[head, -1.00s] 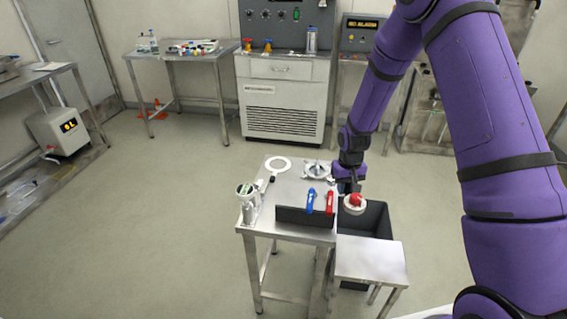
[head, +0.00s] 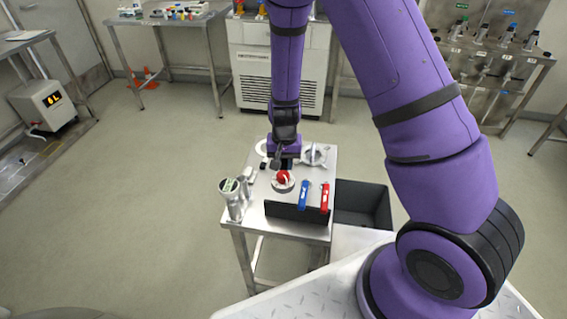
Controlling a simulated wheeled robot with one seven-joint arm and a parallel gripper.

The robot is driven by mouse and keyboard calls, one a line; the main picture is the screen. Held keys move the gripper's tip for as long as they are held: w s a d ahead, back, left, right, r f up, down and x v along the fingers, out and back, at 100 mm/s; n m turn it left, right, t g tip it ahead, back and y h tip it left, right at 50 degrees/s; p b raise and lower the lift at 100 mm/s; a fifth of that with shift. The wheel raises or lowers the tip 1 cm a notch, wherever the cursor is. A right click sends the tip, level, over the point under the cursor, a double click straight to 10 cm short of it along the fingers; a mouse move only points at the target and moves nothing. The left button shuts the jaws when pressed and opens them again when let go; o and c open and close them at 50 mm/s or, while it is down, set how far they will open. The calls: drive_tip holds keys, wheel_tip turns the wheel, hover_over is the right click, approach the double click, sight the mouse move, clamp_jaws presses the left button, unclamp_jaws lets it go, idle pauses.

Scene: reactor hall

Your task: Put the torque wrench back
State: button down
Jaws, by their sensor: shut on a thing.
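My gripper (head: 284,164) is over the small metal table (head: 250,212), shut on a red-topped round piece with a pale ring-shaped base (head: 283,182). I cannot tell whether this piece touches the tabletop. A blue-handled tool (head: 304,195) and a red-handled tool (head: 325,197) stand side by side at a dark upright panel (head: 283,211) on the table's near side. I cannot tell from this view which thing is the torque wrench. The gripper's fingertips are small and partly hidden by the wrist.
A silver container with a green top (head: 233,197) stands at the table's left edge. A silver round fitting (head: 314,155) and a white ring (head: 262,147) lie at the back. A dark open bin (head: 362,206) is right of the table.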

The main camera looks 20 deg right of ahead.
drive_tip(key=shift+s+a, duration=0.15)
drive_tip(key=shift+s, duration=0.1)
drive_tip(key=shift+f, duration=3.95)
drive_tip(key=c, duration=0.9)
unclamp_jaws()
drive_tip(key=shift+r, duration=3)
